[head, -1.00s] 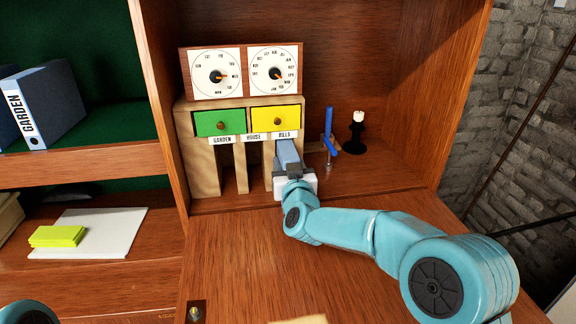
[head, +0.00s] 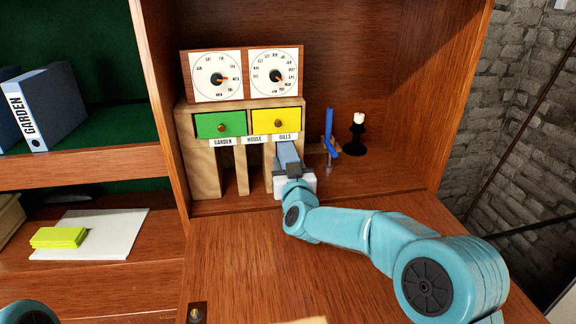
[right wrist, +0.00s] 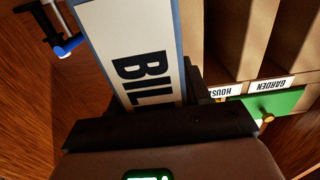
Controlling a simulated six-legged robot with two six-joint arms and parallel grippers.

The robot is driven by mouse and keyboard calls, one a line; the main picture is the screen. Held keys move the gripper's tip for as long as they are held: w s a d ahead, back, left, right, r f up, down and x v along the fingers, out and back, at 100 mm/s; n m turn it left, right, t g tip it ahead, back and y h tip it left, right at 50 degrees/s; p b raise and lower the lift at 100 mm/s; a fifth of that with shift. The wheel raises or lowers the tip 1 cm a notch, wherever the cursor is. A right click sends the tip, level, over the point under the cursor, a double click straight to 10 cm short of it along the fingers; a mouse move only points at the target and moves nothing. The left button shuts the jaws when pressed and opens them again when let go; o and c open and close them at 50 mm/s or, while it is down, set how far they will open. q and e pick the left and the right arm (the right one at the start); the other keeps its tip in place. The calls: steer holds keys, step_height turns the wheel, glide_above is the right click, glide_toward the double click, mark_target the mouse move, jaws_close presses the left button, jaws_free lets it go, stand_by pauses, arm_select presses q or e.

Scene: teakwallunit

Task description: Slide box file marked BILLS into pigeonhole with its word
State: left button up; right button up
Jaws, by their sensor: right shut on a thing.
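The BILLS box file (head: 288,154) is blue with a white label and sits partly inside the right pigeonhole, under the BILLS word plate (head: 285,137). Its label shows large in the right wrist view (right wrist: 135,55), with the letters BIL visible and the rest hidden by the gripper. My right gripper (head: 292,172) is shut on the file's near end, in front of the pigeonhole unit (head: 205,170). How deep the file sits is hidden by the gripper. My left gripper is out of view; only a bit of my left arm shows at the lower left edge.
The GARDEN and HOUSE pigeonholes look empty. Green (head: 220,124) and yellow (head: 277,120) drawers and a dial box (head: 245,75) sit above. A blue-handled clamp (head: 329,135) and black candlestick (head: 357,135) stand right. A GARDEN file (head: 48,105) stands on the left shelf.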

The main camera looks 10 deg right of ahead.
steer(key=shift+w, duration=0.45)
stand_by(0.8)
steer(key=shift+s, duration=0.1)
steer(key=s+b, duration=0.4)
steer(key=s, duration=0.7)
steer(key=shift+s, duration=0.35)
stand_by(1.4)
stand_by(0.9)
steer(key=shift+w, duration=0.95)
stand_by(1.9)
